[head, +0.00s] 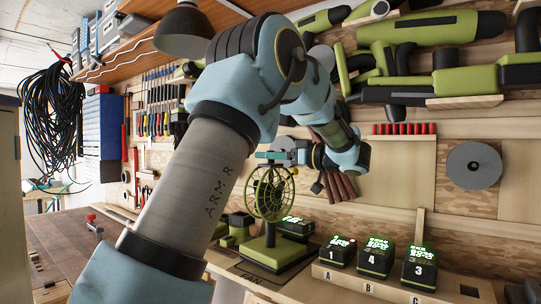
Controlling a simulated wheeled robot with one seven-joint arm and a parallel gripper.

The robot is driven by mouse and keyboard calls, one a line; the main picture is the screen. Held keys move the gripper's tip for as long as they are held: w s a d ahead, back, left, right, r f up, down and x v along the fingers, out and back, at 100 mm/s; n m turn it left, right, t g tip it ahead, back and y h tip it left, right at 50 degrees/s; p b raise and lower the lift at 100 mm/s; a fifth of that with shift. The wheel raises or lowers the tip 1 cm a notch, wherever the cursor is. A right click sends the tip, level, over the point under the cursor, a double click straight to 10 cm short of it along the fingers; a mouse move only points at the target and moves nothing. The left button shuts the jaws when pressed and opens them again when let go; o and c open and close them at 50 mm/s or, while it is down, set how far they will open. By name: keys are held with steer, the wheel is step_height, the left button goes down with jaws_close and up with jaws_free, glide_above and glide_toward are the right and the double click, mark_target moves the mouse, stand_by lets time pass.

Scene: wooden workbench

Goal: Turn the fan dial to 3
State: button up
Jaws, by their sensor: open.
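A green desk fan (272,192) with a round wire cage stands upright on the bench, on a square green base (273,254). Its dial cannot be made out in this view. My arm reaches over from the lower left and bends down behind and right of the fan. My gripper (272,156) is open, with teal fingers level with the top of the fan cage, pointing left. It appears empty. The cage and fingers overlap in the picture, and I cannot tell whether they touch.
A wooden stand (325,273) right of the fan holds battery packs marked 1 (338,251), 4 (376,257) and 3 (419,268). A dark lamp (184,32) hangs upper left. The bench's left part (60,240) is mostly clear.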

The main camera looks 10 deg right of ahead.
steer(key=shift+c, duration=0.3)
jaws_close()
